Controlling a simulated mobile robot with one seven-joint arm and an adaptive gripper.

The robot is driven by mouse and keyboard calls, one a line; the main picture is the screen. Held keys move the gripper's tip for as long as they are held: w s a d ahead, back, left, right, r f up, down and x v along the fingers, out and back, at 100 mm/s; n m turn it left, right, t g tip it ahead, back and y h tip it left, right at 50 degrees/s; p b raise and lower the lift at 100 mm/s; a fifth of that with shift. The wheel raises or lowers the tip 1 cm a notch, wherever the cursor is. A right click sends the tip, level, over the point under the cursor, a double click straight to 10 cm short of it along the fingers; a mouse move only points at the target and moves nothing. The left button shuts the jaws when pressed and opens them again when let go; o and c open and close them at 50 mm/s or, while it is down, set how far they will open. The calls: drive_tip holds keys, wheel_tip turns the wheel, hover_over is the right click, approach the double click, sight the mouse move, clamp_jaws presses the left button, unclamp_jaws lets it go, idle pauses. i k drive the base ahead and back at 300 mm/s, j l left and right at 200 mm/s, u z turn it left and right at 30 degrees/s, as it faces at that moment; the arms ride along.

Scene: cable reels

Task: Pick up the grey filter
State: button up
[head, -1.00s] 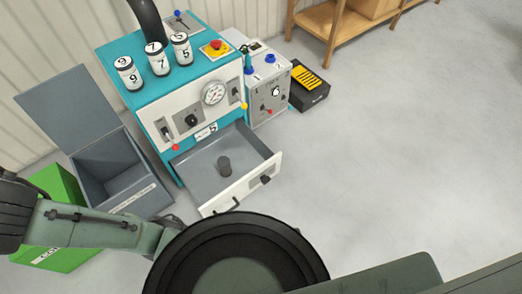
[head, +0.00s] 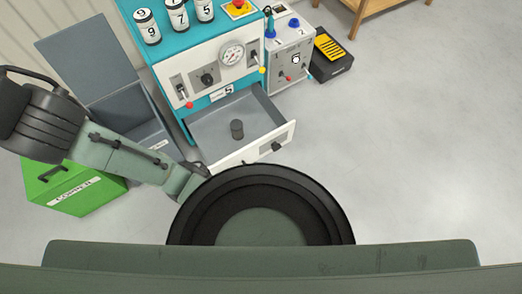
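A small dark grey cylinder (head: 237,129), which looks like the grey filter, stands upright in the open drawer (head: 214,148) of the teal machine. The drawer is pulled out toward the lower right and nothing else shows in it. Part of my arm (head: 125,160) shows at the left, in front of the grey bin. My gripper is not visible in the head view, so its distance from the cylinder cannot be told.
The teal machine (head: 165,75) carries numbered white cylinders (head: 147,26) on top. A grey open-lidded bin (head: 135,125) and a green box (head: 75,186) labelled "COPPER" stand left. A grey control box (head: 290,58) and a black-yellow case (head: 328,60) stand right. The floor on the right is clear.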

sight(236, 125)
drive_tip(key=i+l+u, duration=0.15)
drive_tip(key=i, duration=0.35)
drive_tip(key=i+l+u, duration=0.15)
drive_tip(key=i+l, duration=0.25)
drive_tip(key=i, duration=0.1)
